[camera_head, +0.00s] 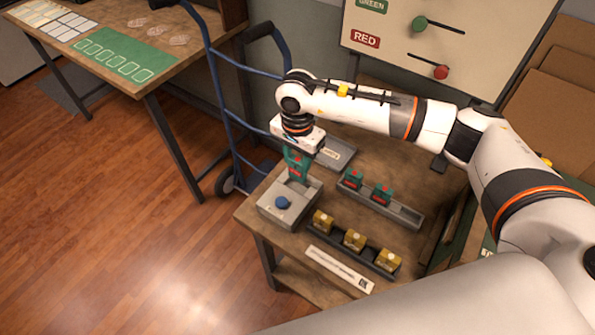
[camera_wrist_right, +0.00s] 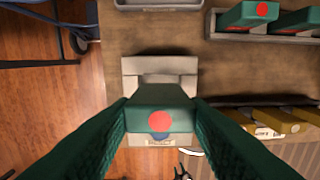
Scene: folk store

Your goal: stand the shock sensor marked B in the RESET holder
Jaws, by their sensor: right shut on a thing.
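I cannot tell whether the sensor's lower end touches the holder. My left gripper is out of view.
A grey rack (camera_head: 405,213) right of the holder carries two green sensors and has an empty right end. A dark rack (camera_head: 337,238) in front holds yellow blocks. A grey tray (camera_head: 340,152) lies behind. A blue hand truck (camera_head: 228,110) stands left of the table.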

